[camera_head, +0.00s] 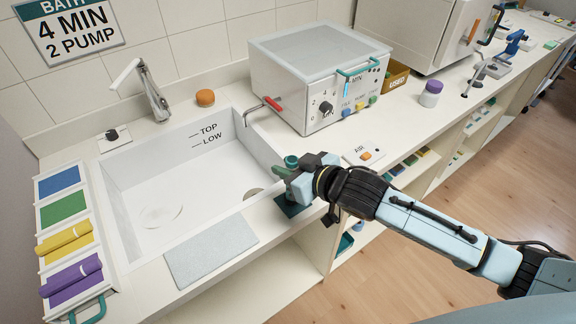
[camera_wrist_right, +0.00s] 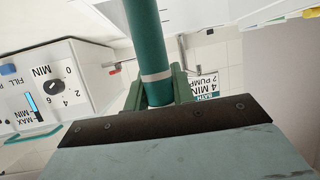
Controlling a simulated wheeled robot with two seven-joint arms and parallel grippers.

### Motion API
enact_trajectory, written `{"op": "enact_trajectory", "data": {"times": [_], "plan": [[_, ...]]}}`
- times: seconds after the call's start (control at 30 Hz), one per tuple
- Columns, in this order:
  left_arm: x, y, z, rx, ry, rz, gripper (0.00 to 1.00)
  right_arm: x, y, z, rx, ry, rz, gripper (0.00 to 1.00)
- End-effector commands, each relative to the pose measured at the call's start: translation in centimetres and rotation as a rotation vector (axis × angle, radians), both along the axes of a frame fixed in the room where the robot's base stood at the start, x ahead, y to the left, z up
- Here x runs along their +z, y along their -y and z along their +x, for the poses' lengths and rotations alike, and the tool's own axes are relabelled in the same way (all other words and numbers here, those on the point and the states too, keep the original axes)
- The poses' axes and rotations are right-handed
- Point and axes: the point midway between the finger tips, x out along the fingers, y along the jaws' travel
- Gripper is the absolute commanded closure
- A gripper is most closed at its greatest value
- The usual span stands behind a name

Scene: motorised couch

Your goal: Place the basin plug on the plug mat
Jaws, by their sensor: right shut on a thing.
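My right gripper (camera_head: 300,172) is at the front right corner of the sink. It is shut on a teal upright cylinder with a white band, which I take as the basin plug (camera_head: 291,160). In the right wrist view the plug (camera_wrist_right: 146,40) stands between the green fingers (camera_wrist_right: 157,92). A dark teal square, seemingly the plug mat (camera_head: 287,207), lies on the counter just below the gripper, partly hidden by it. Whether the plug touches the mat is hidden. My left gripper is out of view.
The white sink (camera_head: 150,185) shows a round drain mark inside. A grey mat (camera_head: 210,248) lies in front of it. A white box with dials (camera_head: 315,85) stands behind the gripper. Coloured towels (camera_head: 65,235) lie at left.

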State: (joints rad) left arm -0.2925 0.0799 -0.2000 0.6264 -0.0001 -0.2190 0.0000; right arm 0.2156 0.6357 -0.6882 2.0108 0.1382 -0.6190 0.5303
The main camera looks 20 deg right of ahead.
Motion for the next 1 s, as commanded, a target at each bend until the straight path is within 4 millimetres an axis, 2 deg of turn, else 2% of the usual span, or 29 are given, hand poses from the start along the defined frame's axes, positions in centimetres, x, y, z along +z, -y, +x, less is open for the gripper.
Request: {"op": "enact_trajectory", "data": {"times": [0.03,0.07,0.2,0.57,0.77,1.0], "plan": [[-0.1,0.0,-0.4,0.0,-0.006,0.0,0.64,-0.2,0.0,0.0,0.0,0.0,0.001,0.99],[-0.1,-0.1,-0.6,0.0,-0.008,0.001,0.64,-0.2,0.0,0.0,0.0,-0.001,0.0,0.73],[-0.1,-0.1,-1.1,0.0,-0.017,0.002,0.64,-0.2,0.0,0.0,0.0,-0.001,0.0,0.55],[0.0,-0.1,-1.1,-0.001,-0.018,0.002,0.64,0.3,0.0,0.0,-0.001,0.001,-0.001,0.54],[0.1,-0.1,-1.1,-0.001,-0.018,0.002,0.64,1.2,1.4,-2.5,0.0,-0.002,-0.002,0.54],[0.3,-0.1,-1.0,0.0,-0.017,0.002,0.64,3.1,3.8,-6.7,-0.001,-0.003,-0.003,0.54]]}}
